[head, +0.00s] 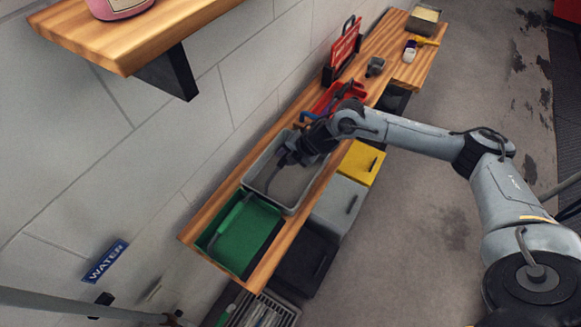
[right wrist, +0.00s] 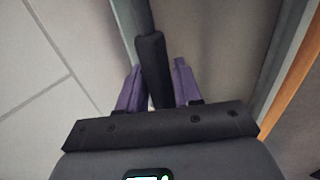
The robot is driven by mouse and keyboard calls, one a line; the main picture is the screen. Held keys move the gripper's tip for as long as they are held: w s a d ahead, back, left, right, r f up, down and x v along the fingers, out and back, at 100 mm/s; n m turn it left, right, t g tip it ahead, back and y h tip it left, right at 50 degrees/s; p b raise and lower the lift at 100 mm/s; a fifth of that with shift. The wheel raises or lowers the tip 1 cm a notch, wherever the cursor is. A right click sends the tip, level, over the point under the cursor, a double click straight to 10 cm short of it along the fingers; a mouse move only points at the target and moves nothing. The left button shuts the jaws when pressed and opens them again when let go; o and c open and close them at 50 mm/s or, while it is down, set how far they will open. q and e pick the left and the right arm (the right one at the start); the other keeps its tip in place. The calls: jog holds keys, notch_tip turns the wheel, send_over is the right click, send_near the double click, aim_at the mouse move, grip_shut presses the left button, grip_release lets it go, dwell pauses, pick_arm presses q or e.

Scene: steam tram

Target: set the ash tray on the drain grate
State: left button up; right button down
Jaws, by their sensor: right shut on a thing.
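A grey rectangular tray (head: 256,176), which looks like the ash tray, sits on the wooden bench between the wall and the bench's front edge. My right gripper (head: 292,155) reaches down over its inside. In the right wrist view, the purple fingers of this gripper (right wrist: 157,66) are shut on a dark handle (right wrist: 150,48), with grey tray surfaces behind. I cannot tell whether the tray is lifted. A slatted grate (head: 262,312), which looks like the drain grate, lies low beyond the bench's near end, partly cut off. My left gripper is not in view.
A green tray (head: 270,246) with a green handle stands close to the grey tray at the bench's near end. Red items (head: 322,100) lie beyond. Yellow, grey and black drawers are under the bench. A blue WATER sign (head: 106,261) is on the wall. A shelf (head: 140,42) overhangs the upper left.

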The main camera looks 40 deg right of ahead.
jog(key=shift+r, duration=0.25)
dwell(0.3)
notch_tip(320, 180, up, 7)
jog(key=p, duration=0.7)
jog(key=shift+f, duration=0.1)
jog(key=shift+s, duration=0.1)
dwell(0.3)
jog(key=s+d+r+p, duration=0.1)
jog(key=s+d, duration=0.1)
jog(key=s, duration=0.5)
jog(key=s+d+r+p, duration=0.1)
jog(key=s+d, duration=0.1)
jog(key=s, duration=0.6)
jog(key=shift+d, duration=0.35)
dwell(0.5)
dwell(0.4)
